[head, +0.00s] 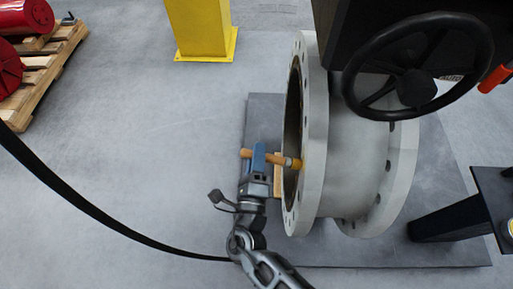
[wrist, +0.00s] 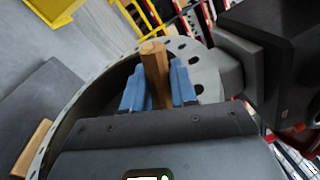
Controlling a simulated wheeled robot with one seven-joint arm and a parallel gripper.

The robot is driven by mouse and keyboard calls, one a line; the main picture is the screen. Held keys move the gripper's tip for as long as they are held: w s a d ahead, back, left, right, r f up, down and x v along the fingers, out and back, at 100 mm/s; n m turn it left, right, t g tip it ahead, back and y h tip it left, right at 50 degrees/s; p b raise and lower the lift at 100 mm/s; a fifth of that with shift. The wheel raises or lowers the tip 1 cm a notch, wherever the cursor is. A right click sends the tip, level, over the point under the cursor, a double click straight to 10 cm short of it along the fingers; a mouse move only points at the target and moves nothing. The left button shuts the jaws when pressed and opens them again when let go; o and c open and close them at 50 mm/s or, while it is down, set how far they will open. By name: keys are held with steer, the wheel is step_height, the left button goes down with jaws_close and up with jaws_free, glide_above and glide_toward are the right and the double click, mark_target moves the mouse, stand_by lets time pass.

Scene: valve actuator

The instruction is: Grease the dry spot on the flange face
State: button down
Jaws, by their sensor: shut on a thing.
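The valve body (head: 345,165) is a pale grey flanged ring lying with its bore facing left. Its near flange face (head: 292,205) has bolt holes around the rim; the flange also shows in the wrist view (wrist: 205,65). My gripper (head: 259,152) has blue fingers, shut on a wooden-handled tool (head: 246,153). The tool lies roughly level, its yellow-banded end at the flange's left edge in the head view. I cannot tell whether its tip touches the face. In the wrist view the handle (wrist: 155,70) stands between both fingers. I cannot make out a dry spot.
A black handwheel (head: 415,65) overhangs the valve. A dark plate (head: 335,252) lies beneath it. A light wooden piece (head: 278,182) is close behind my gripper. A yellow post (head: 203,30) stands behind, and a pallet (head: 45,75) with red parts is at left.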

steer(key=w+r+p, duration=0.2)
steer(key=w, duration=0.2)
steer(key=shift+s+d+f+p, duration=0.15)
steer(key=shift+s+p, duration=0.7)
steer(key=shift+s, duration=0.95)
steer(key=s+p, duration=0.1)
steer(key=s, duration=0.2)
steer(key=shift+s, duration=0.3)
stand_by(0.9)
steer(key=shift+a, duration=0.2)
steer(key=shift+w+a+b, duration=0.1)
steer(key=shift+a+b, duration=0.5)
steer(key=shift+a, duration=2.5)
